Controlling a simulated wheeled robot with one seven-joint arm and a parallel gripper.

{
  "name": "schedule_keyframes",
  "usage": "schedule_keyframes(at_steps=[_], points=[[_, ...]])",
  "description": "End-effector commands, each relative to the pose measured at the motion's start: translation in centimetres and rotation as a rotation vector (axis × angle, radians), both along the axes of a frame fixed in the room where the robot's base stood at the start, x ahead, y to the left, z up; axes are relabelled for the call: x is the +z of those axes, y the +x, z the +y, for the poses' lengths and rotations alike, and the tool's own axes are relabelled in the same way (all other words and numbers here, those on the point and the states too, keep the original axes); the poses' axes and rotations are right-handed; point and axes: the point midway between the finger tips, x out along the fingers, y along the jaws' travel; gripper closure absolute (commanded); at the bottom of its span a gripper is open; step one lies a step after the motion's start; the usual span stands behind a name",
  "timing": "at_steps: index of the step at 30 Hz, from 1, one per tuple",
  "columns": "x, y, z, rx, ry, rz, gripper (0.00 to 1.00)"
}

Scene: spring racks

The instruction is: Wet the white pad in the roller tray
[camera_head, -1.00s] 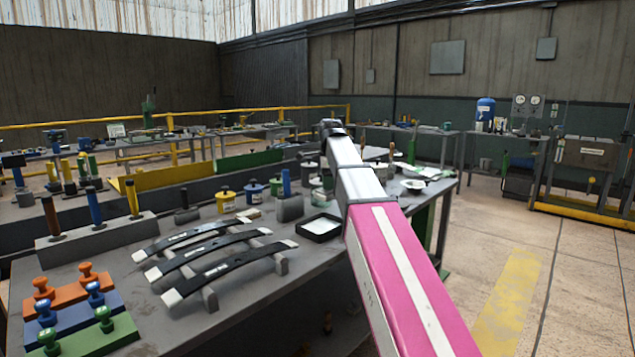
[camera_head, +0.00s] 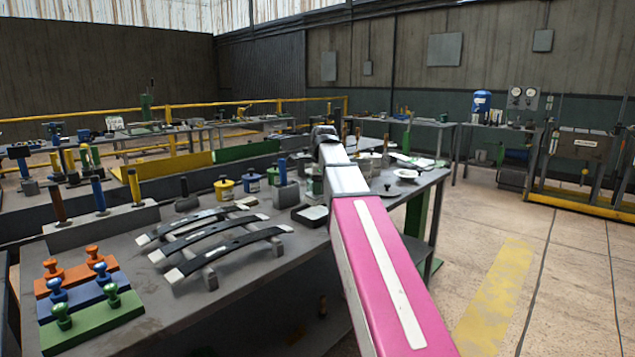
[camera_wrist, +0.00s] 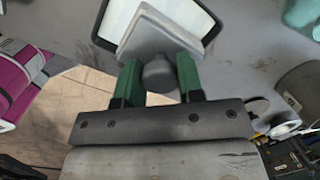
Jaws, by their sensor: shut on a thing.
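My gripper (camera_wrist: 159,78) shows in the wrist view with two green fingers shut on a grey knob (camera_wrist: 158,74). The knob sits on a pale grey-white pad (camera_wrist: 155,34), a flat block tilted in the picture. The pad is over the roller tray, which has a dark rim (camera_wrist: 103,32) and a white floor. I cannot tell whether the pad touches the tray floor. In the head view the tray (camera_head: 298,217) stands on the workbench, partly behind my arm. My gripper and the pad are hidden there.
Dark leaf springs (camera_head: 225,245) lie on supports left of the tray. Orange, blue and green blocks with knobs (camera_head: 90,310) stand at the front left. A white dish (camera_head: 407,175) lies at the right.

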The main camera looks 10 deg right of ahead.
Motion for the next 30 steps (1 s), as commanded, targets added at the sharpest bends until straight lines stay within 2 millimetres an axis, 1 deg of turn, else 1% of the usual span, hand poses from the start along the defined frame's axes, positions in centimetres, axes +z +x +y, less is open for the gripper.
schedule_keyframes(at_steps=[9, 18, 24, 30], points=[[-2.5, -0.1, 0.0, 0.0, 0.0, 0.001, 0.84], [-4.5, 0.0, 0.0, 0.0, 0.0, 0.001, 0.84], [-5.2, 0.0, 0.0, 0.0, 0.0, 0.0, 0.84], [-5.3, 0.0, 0.0, 0.0, 0.0, 0.0, 0.84]])
